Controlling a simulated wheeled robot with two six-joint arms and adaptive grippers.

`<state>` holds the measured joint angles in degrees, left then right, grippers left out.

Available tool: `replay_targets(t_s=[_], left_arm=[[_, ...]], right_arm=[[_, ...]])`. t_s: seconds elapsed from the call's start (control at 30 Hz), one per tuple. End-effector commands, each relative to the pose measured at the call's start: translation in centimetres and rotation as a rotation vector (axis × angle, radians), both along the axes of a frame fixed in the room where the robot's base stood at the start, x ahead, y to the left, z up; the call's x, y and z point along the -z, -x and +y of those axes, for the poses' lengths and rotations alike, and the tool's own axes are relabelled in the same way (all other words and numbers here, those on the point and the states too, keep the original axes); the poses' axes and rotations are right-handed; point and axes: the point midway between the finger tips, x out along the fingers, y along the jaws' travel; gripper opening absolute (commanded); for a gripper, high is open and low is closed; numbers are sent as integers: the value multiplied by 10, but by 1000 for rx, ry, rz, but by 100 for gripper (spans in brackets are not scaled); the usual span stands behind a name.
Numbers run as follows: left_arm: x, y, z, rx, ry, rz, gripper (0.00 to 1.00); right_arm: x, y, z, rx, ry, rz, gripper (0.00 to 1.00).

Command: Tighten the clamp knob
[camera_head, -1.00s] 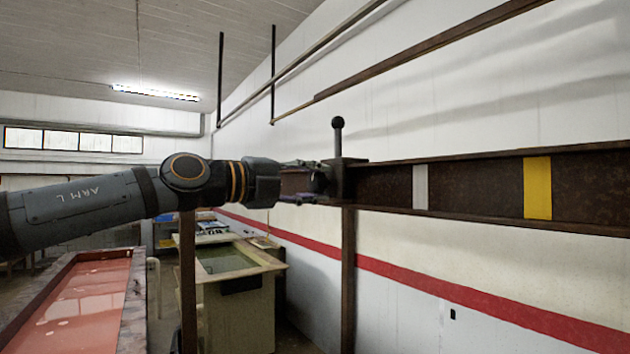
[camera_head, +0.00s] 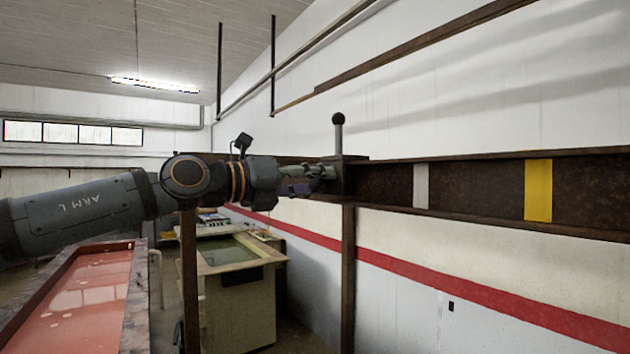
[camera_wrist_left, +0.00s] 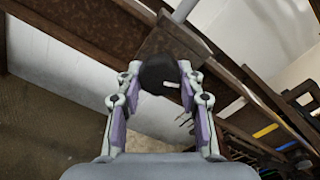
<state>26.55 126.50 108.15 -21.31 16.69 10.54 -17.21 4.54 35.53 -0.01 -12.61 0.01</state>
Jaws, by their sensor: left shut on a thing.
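The dark round clamp knob (camera_wrist_left: 157,74) with a small pale pointer sits on the face of a brown clamp block, between the fingertips of my left gripper (camera_wrist_left: 158,78) in the left wrist view. The fingers are shut on the knob from both sides. In the head view my left gripper (camera_head: 325,172) reaches the left side of the clamp block (camera_head: 347,174), and its fingers hide the knob. The block sits on the rusty rail (camera_head: 470,188), with an upright ball-topped handle (camera_head: 338,119) above it. My right gripper is not in view.
The rail carries a grey band (camera_head: 420,186) and a yellow band (camera_head: 538,190) to the right. A brown post (camera_head: 347,280) stands under the clamp block. A red-topped trough (camera_head: 85,290) and a pale bench (camera_head: 238,300) stand below at left.

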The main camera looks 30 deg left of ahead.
Motion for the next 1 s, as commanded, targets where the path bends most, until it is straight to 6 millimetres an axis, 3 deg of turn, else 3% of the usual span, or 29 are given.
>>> replay_targets(t_s=[0.57,0.6,0.7,0.77,1.0], left_arm=[[2,0,-1,3,-33,-9,6],[2,0,-1,3,-33,-9,39],[2,0,-1,2,-32,-10,52],[1,0,-1,2,-32,-10,60],[1,0,0,1,-31,-11,61]], right_arm=[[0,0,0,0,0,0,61],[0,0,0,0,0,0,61],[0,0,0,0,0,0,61],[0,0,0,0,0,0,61],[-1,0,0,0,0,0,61]])
